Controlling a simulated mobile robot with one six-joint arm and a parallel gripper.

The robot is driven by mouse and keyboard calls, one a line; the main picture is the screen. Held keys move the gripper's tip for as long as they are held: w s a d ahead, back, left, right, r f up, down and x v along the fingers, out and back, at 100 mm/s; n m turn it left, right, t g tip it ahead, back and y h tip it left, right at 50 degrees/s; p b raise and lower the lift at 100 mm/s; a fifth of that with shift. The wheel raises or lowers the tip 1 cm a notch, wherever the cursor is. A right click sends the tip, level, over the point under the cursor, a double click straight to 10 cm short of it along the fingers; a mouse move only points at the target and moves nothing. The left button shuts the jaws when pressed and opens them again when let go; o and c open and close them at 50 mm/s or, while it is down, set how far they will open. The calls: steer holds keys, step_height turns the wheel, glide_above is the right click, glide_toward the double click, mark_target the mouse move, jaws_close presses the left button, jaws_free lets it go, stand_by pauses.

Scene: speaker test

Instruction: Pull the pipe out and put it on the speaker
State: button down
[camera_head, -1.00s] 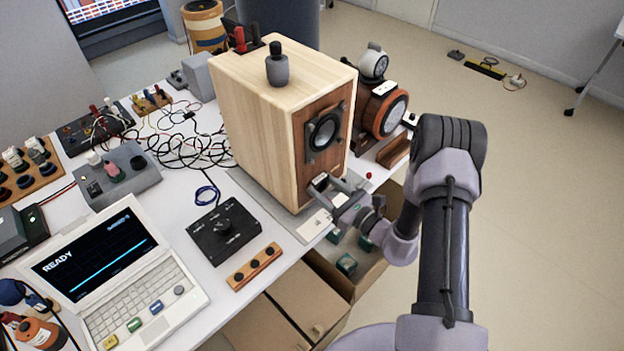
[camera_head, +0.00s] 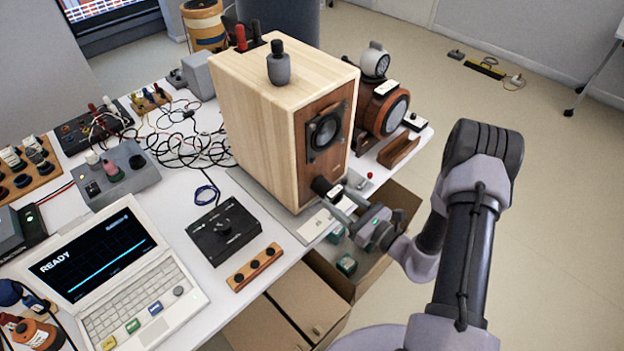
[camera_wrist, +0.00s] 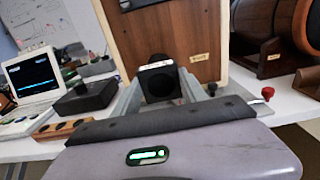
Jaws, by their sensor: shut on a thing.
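The speaker (camera_head: 255,125) is a light wood box with a dark brown front, standing on a grey mat on the table. The black pipe (camera_head: 322,186) sticks out from the lower part of its front. My gripper (camera_head: 343,196) is shut on the pipe, with one finger on each side.
A grey microphone-like piece (camera_head: 278,65) stands on the speaker's top; the top beside it is clear. A brown round speaker (camera_head: 385,108) stands to the right. A cardboard box (camera_head: 375,262) is below my gripper. A laptop (camera_head: 100,262) and cables are at left.

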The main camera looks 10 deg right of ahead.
steer(key=v, duration=0.6)
steer(key=shift+w, duration=0.1)
stand_by(0.5)
steer(key=shift+r, duration=0.1)
